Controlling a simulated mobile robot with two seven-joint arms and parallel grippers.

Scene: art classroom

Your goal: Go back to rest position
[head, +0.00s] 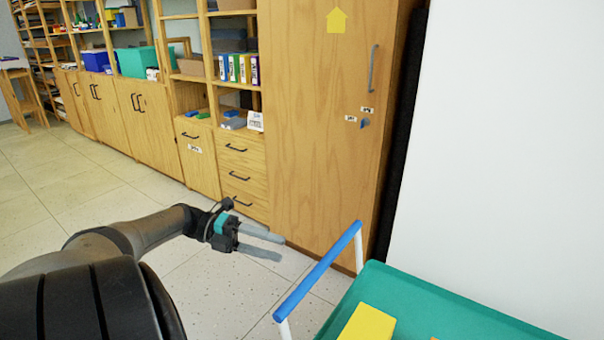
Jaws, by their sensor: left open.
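My left arm comes in from the lower left, and its gripper (272,246) reaches toward the middle of the head view. The left gripper is open, with its two grey fingers apart and nothing between them. It is in the air over the tiled floor, to the left of the blue handle bar (318,272) and apart from it. My right gripper is not in the head view.
A green cart top (440,305) with a yellow block (368,324) on it stands at the lower right. A tall wooden cabinet (320,130) and shelves with drawers (240,170) line the back. A white wall panel (510,150) is at right. The floor (90,190) at left is clear.

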